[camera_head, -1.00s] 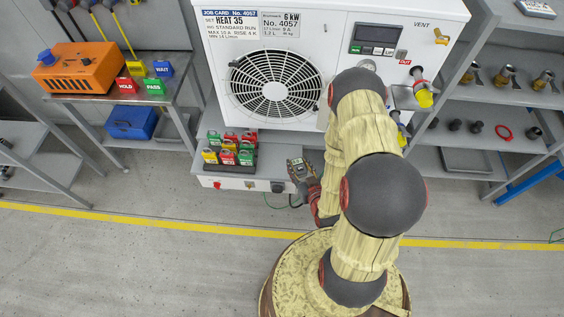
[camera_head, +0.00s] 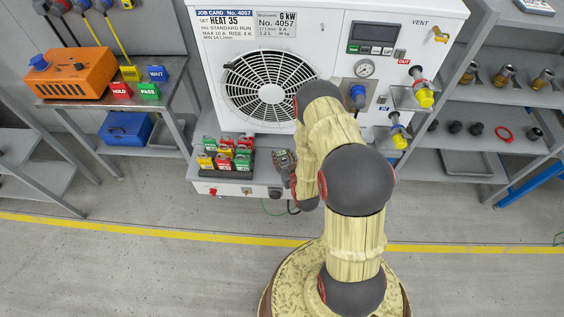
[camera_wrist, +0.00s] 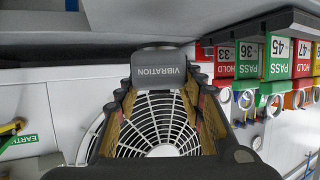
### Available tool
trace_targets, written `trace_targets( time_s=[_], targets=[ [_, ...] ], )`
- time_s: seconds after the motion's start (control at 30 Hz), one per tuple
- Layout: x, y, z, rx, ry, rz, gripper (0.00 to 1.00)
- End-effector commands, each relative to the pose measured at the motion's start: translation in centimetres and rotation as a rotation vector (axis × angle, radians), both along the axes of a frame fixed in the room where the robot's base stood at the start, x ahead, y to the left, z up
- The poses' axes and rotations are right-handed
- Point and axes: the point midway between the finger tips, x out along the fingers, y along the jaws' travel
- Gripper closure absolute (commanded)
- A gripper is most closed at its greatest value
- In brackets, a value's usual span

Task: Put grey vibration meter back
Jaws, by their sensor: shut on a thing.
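The grey vibration meter (camera_wrist: 158,72) is between the fingers of my gripper (camera_wrist: 160,95) in the wrist view, its VIBRATION label upside down in the picture. My gripper is shut on it. In the head view my gripper (camera_head: 285,168) is at the ledge below the fan of the white test unit (camera_head: 320,25), just right of the tag rack. There the meter and the fingers are small and hard to tell apart. My arm hides part of the unit's front.
A rack of coloured HOLD and PASS tags (camera_head: 226,155) stands close left of my gripper; the tags also show in the wrist view (camera_wrist: 278,58). An orange box (camera_head: 72,73) is on the left bench. Shelves with fittings (camera_head: 505,75) stand at right. The floor in front is clear.

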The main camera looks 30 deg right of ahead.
Motion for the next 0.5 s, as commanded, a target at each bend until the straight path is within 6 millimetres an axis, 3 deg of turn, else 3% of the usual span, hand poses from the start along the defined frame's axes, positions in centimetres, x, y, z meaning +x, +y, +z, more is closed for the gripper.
trace_targets(
  time_s=[0.13,0.3,0.5],
  targets=[
    [0.9,0.0,-1.1,0.0,-0.002,0.001,1.0],
    [0.7,-0.1,-3.8,0.0,0.0,0.0,1.0],
    [0.8,-0.1,-3.8,-0.002,-0.003,0.0,1.0]
  ],
)
